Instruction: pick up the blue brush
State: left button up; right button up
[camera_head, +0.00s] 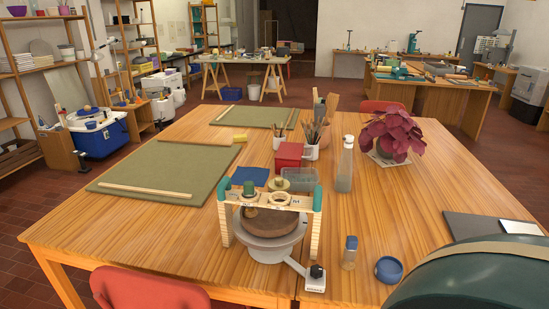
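Several brushes and tools (313,132) stand upright in a white cup (311,151) near the middle of the table. They are small in the picture, and I cannot make out which of them, if any, is the blue brush. A second pale cup (279,141) stands just left of it, partly behind a red box. Neither of my grippers shows in the head view.
A turntable (265,248) with a wooden frame stands at the front. A red box (289,156), clear bottle (345,170), blue-capped jar (349,254), blue bowl (388,270) and purple plant (391,135) stand around it. The right-middle tabletop (437,188) is clear.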

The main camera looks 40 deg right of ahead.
aim_at(348, 263)
jog(key=z, duration=1.85)
